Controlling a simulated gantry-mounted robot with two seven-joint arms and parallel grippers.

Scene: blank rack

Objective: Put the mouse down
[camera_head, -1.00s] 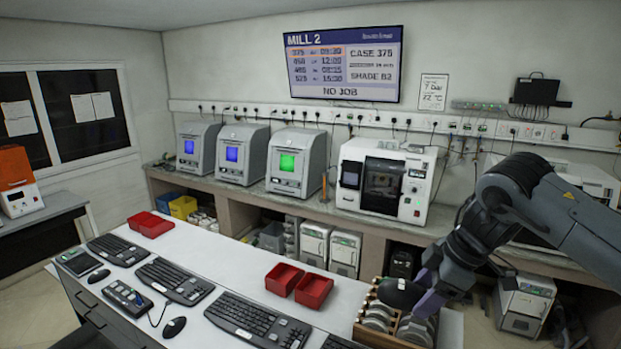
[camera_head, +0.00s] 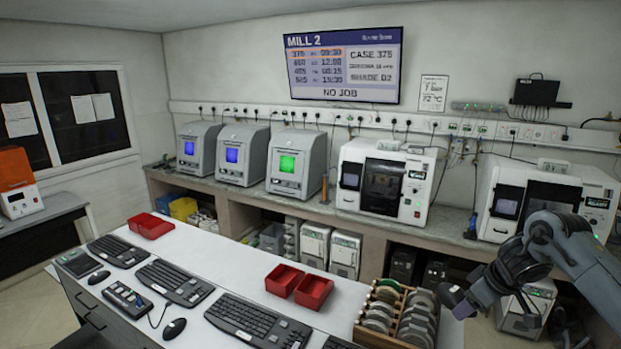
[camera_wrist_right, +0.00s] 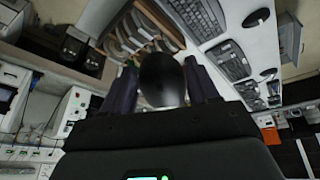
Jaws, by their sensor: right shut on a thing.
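My right gripper (camera_head: 460,304) is shut on a dark, rounded mouse (camera_head: 449,294), held in the air just right of the disc rack. In the right wrist view the mouse (camera_wrist_right: 162,80) sits between the two fingers of the gripper (camera_wrist_right: 161,88). Two other dark mice rest on the white bench: one (camera_head: 98,277) by the left keyboards and one (camera_head: 174,328) near the front edge. My left gripper is not in view.
A wooden rack (camera_head: 356,333) of upright discs stands at the bench's right end, close to the held mouse. Red trays (camera_head: 313,291) sit behind the keyboards (camera_head: 258,322). Bare white bench (camera_head: 225,255) lies between the trays. Milling machines (camera_head: 384,185) line the back counter.

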